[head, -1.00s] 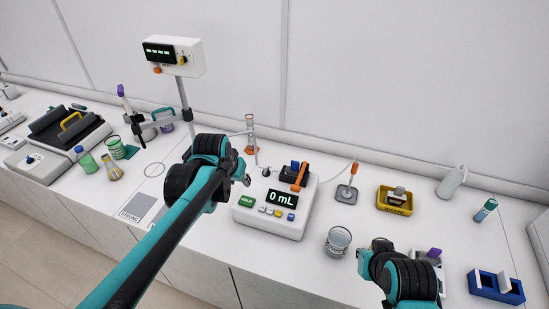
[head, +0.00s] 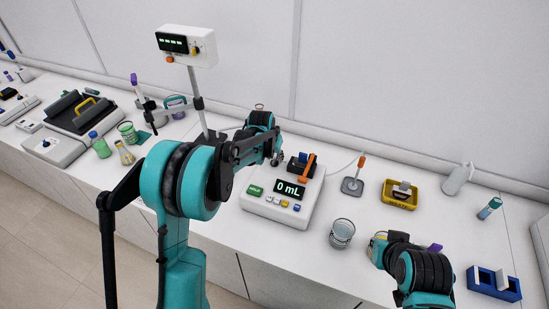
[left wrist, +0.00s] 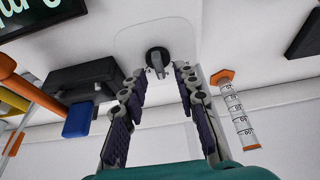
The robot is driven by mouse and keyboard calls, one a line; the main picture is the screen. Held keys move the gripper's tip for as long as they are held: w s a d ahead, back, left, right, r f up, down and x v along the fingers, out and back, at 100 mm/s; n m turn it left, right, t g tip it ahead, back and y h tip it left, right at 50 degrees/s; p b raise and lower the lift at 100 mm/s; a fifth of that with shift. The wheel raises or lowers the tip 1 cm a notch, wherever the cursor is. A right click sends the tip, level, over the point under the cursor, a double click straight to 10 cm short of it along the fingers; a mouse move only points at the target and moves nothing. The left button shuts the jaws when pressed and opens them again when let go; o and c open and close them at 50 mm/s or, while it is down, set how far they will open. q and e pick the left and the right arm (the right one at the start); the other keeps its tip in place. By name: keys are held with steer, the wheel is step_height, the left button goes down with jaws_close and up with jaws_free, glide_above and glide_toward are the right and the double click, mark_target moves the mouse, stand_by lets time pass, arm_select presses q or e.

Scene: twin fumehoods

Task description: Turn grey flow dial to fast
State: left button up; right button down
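The grey flow dial (left wrist: 158,58) is a small dark knob on the white top of the pump unit with the 0 mL display. In the left wrist view it sits just beyond and between my left fingertips. My left gripper (left wrist: 158,74) is open, with a finger on either side and nothing between the pads. In the head view my left gripper (head: 277,158) is over the back-left of the pump unit (head: 262,205) and hides the dial. The marks around the dial are too small to read. My right gripper (head: 379,242) is near the beaker; its fingers are unclear.
On the pump unit, an orange-handled lever (head: 307,168) and a blue part stand right of my left gripper. A graduated cylinder (left wrist: 238,115) stands close on the other side. A glass beaker (head: 342,233), a yellow waste tray (head: 387,198) and a blue rack (head: 494,292) lie to the right.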

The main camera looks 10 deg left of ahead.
arm_select(q)
steer(key=shift+w+f, duration=0.15)
steer(key=shift+f, duration=0.3)
jaws_close()
steer(key=shift+m, duration=0.3)
steer(key=m+h, duration=0.1)
steer(key=m, duration=0.1)
steer(key=m+h+b, duration=0.1)
steer(key=m, duration=0.1)
steer(key=shift+a+m+g, duration=0.1)
steer(key=shift+m+g, duration=0.2)
steer(key=shift+g, duration=0.1)
steer(key=shift+w+m+g+h+b, duration=0.1)
steer(key=shift+m+g+h+b, duration=0.4)
steer(key=shift+m, duration=1.8)
